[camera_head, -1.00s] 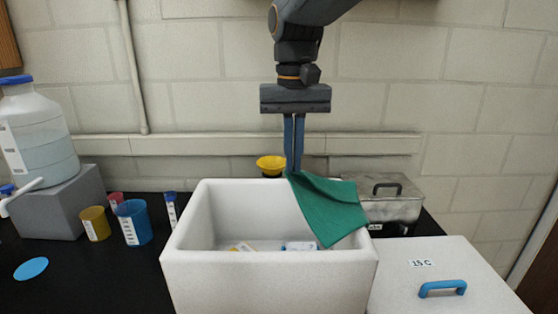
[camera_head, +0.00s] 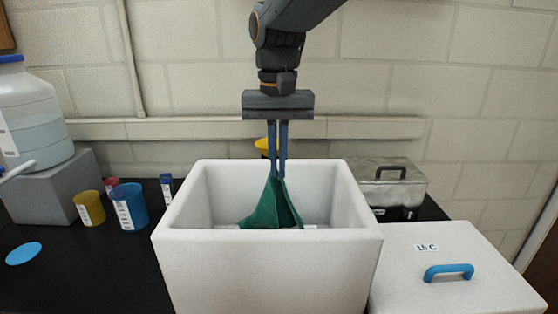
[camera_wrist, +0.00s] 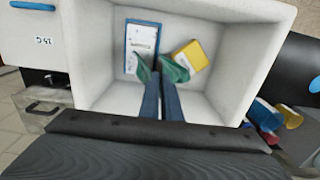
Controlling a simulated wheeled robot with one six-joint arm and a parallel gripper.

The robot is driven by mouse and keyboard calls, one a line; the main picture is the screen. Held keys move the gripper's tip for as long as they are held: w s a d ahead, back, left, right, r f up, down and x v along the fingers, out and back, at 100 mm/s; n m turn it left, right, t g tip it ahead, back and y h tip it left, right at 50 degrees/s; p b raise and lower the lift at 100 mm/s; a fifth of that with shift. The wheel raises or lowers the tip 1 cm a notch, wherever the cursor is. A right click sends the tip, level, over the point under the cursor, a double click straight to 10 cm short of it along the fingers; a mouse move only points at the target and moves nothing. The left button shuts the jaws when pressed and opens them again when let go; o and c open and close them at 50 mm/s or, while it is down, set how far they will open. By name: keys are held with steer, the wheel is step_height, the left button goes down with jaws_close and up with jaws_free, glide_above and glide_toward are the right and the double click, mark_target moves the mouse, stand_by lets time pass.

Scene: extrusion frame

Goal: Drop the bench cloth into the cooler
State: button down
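The green bench cloth (camera_head: 270,207) hangs in folds from my gripper (camera_head: 277,176), inside the opening of the white cooler (camera_head: 262,268). The fingertips are closed on the cloth's top. In the wrist view, my gripper (camera_wrist: 160,78) points down into the cooler (camera_wrist: 88,60), and the cloth (camera_wrist: 174,71) shows on both sides of the fingertips. The cooler's front wall hides the cloth's lower end in the head view, so I cannot tell whether it touches the bottom.
Inside the cooler lie a blue-and-white pack (camera_wrist: 141,45) and a yellow item (camera_wrist: 190,56). The lid (camera_head: 455,250) with its blue handle lies to the right. A metal box (camera_head: 395,185) stands behind it. Blue (camera_head: 131,205) and yellow (camera_head: 90,207) cups stand left.

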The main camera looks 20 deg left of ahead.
steer(key=c, duration=0.6)
jaws_free()
steer(key=shift+c, duration=0.2)
step_height(320, 180, up, 5)
steer(key=p, duration=0.4)
steer(key=shift+r, duration=0.2)
stand_by(0.4)
